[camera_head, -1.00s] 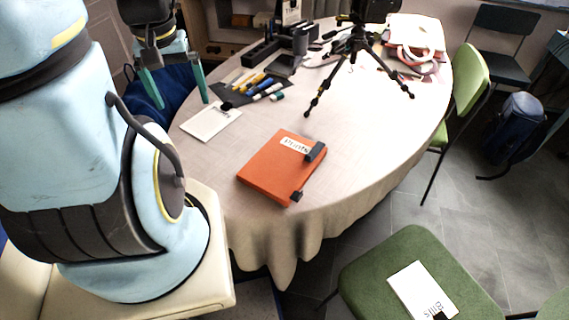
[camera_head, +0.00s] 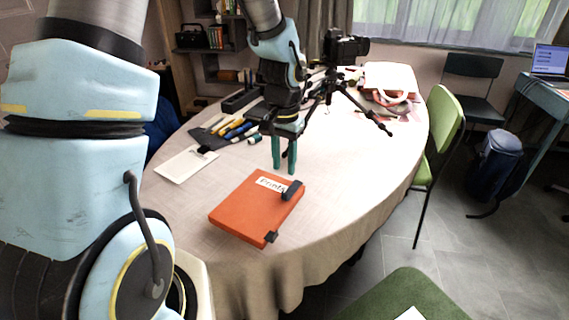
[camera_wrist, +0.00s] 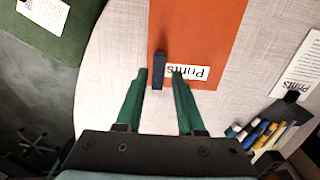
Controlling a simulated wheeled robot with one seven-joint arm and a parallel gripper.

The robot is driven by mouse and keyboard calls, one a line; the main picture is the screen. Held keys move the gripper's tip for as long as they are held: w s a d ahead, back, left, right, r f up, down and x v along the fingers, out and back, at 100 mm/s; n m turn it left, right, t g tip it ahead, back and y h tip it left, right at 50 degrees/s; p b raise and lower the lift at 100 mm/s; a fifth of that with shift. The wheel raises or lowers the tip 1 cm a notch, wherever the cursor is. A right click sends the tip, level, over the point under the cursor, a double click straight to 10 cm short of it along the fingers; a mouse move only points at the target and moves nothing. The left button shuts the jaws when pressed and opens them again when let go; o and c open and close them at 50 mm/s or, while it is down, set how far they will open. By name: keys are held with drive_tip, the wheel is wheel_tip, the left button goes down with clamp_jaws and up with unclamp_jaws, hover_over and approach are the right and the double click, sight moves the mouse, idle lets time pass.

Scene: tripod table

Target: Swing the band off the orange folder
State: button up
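The orange folder (camera_head: 245,212) lies on the table with a white label reading "Prints" (camera_head: 270,183). A dark band-like bar (camera_head: 292,190) lies at its far right edge beside the label. In the wrist view the bar (camera_wrist: 159,71) juts over the edge of the folder (camera_wrist: 197,25). My gripper (camera_head: 284,172) points down just beyond the folder's far edge and is empty. In the wrist view its two green fingertips (camera_wrist: 159,74) are apart, with the bar's near end seen between them. I cannot tell the height gap.
A small dark clip (camera_head: 271,237) sits at the folder's near right corner. A white card (camera_head: 187,164) and several markers (camera_head: 236,130) lie to the left. The table front (camera_head: 300,245) is clear.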

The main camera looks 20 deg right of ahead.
sight(284, 194)
drive_tip(key=shift+f+b, duration=3.2)
drive_tip(key=shift+f, duration=1.1)
drive_tip(key=c, duration=0.4)
